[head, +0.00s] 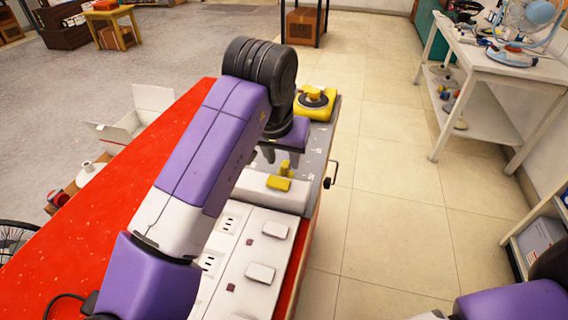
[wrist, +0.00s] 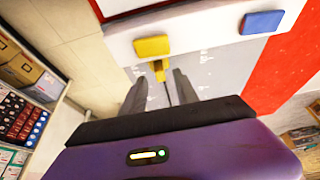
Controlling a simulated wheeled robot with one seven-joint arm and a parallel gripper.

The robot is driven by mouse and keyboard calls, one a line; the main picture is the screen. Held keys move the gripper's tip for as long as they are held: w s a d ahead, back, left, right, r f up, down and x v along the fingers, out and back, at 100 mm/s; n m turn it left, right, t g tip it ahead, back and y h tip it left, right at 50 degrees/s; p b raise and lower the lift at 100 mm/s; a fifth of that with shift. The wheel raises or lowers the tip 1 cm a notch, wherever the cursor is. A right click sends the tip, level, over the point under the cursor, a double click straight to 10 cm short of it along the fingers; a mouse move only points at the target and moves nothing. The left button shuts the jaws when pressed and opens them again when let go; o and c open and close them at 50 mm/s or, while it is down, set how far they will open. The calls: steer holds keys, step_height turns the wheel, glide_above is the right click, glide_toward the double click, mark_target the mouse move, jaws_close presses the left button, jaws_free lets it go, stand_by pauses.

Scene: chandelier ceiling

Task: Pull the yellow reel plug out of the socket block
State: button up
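The yellow reel plug (head: 279,183) sits at the white socket block (head: 262,192) on the bench. In the wrist view the yellow plug (wrist: 152,46) is at the block's (wrist: 205,38) edge, with a yellow neck and a dark cable running back from it. The yellow reel (head: 315,100) stands at the far end of the bench. My gripper (head: 281,158) points down just beyond the plug, partly hidden by my arm. In the wrist view my gripper (wrist: 160,77) is open, its fingers on either side of the yellow neck and cable, with no clear contact visible.
A blue plug (wrist: 262,22) sits on the same block. A long white panel (head: 240,255) with sockets and switches lies nearer on the red-topped bench (head: 85,225). A white side table (head: 510,65) with a fan stands at right. The tiled floor between is clear.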

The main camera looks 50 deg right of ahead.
mark_target(285, 174)
steer(key=shift+x, duration=1.4)
jaws_close()
stand_by(0.4)
